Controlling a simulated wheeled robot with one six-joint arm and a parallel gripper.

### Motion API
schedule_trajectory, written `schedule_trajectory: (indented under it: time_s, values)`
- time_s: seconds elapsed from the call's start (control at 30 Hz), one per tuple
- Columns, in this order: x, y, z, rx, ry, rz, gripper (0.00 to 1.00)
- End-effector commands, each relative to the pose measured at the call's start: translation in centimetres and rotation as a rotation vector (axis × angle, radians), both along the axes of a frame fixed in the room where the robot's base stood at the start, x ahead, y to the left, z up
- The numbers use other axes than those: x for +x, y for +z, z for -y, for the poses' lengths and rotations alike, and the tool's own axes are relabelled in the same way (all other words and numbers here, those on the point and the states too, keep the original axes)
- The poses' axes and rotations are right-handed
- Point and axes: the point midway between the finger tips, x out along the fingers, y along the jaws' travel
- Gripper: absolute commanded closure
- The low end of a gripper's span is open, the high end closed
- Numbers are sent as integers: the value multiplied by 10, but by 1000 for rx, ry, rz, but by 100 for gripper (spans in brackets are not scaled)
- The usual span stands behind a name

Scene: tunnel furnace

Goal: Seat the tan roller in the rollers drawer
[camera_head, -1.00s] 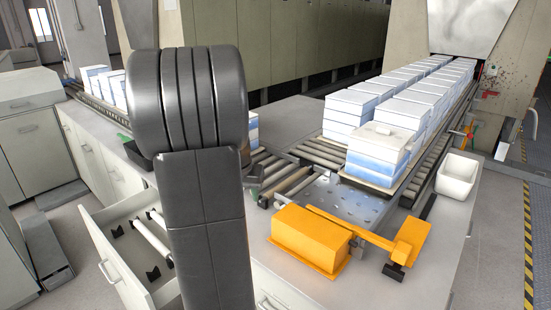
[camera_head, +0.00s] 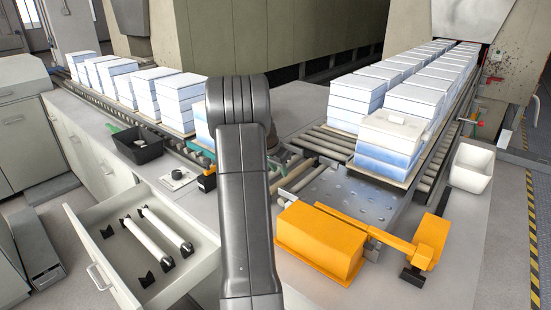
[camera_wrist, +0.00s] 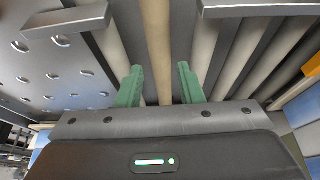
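The tan roller (camera_wrist: 157,45) runs up the middle of the wrist view, between paler grey rollers. My gripper (camera_wrist: 160,80) shows there with two green fingers apart, one on each side of the tan roller in the picture. Bare gaps show between it and each finger; I cannot tell how far down the fingers reach. In the head view my arm hides my gripper, and I cannot pick out the tan roller. The rollers drawer (camera_head: 98,277) stands open at lower left. Two white rollers (camera_head: 148,240) (camera_head: 168,229) lie in it on black cradles, and empty black cradles (camera_head: 147,280) show at its left.
An orange box (camera_head: 318,243) with an orange arm-like part stands on the counter beside a perforated metal plate (camera_head: 345,190). Stacked white and blue blocks (camera_head: 390,135) stand on the conveyor behind. A black tray (camera_head: 137,147) and a white bin (camera_head: 471,168) flank the work area.

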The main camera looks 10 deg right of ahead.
Motion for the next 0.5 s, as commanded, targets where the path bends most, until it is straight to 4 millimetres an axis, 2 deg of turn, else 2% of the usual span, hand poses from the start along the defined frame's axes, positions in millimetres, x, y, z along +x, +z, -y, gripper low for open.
schedule_trajectory:
  time_s: [0.2,0.5]
  values:
    - [10,-37,11,0,1,-5,66]
    - [17,-60,18,0,1,-1,66]
